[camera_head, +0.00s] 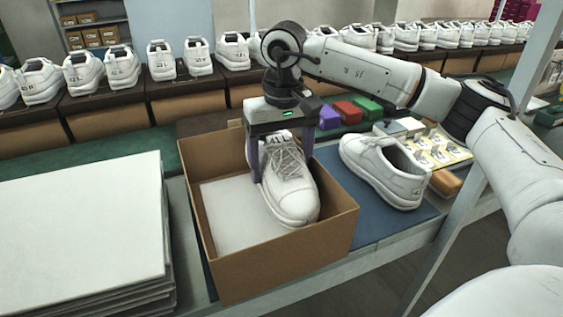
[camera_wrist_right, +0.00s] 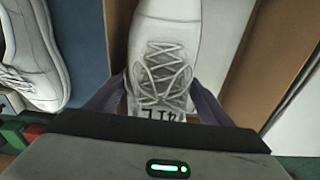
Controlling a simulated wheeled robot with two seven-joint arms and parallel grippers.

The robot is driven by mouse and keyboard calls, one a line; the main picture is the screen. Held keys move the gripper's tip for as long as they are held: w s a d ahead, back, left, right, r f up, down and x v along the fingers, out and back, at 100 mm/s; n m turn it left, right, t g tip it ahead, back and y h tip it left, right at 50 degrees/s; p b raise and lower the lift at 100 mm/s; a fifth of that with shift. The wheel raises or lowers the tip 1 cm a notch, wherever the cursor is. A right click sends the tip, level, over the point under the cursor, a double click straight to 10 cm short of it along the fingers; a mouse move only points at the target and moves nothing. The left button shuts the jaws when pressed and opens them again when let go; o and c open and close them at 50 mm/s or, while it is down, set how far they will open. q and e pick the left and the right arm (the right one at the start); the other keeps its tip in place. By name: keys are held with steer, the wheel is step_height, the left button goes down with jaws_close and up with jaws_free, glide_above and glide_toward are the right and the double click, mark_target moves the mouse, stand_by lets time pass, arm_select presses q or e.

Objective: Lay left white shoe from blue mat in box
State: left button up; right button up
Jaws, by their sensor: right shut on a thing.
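My right gripper (camera_head: 282,165) reaches down into the open cardboard box (camera_head: 290,263) and is shut on a white shoe (camera_head: 293,195). The shoe sits within the box's right part, toe toward the front. I cannot tell whether it touches the box floor. In the right wrist view the gripper (camera_wrist_right: 157,100) has a finger on each side of the laced shoe (camera_wrist_right: 168,40). Another white shoe (camera_head: 385,172) lies on the blue mat (camera_head: 340,215) right of the box; it also shows in the right wrist view (camera_wrist_right: 30,55). My left gripper is not in view.
White paper (camera_head: 232,215) lines the box's left part. A stack of white boards (camera_head: 80,225) stands left of the box. Purple, red and green blocks (camera_head: 347,111) and a tray of small parts (camera_head: 436,150) lie behind the mat. Rows of white shoes (camera_head: 120,66) stand at the back.

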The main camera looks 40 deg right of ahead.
mark_target(281, 144)
steer(key=shift+g, duration=0.4)
steer(key=f, duration=0.2)
steer(key=s+f, duration=0.1)
steer(key=shift+a+f, duration=0.4)
steer(key=shift+w+d+f, duration=0.35)
steer(key=shift+w+f, duration=0.2)
steer(key=shift+w, duration=0.1)
steer(key=shift+s+r, duration=0.3)
steer(key=shift+r, duration=0.15)
steer(key=shift+w+f, duration=0.1)
steer(key=shift+f, duration=0.05)
steer(key=shift+d, duration=0.1)
steer(key=o, duration=1.4)
steer(key=shift+f, duration=0.1)
step_height(281, 144, up, 10)
steer(key=shift+r+p, duration=0.25)
steer(key=shift+p, duration=0.45)
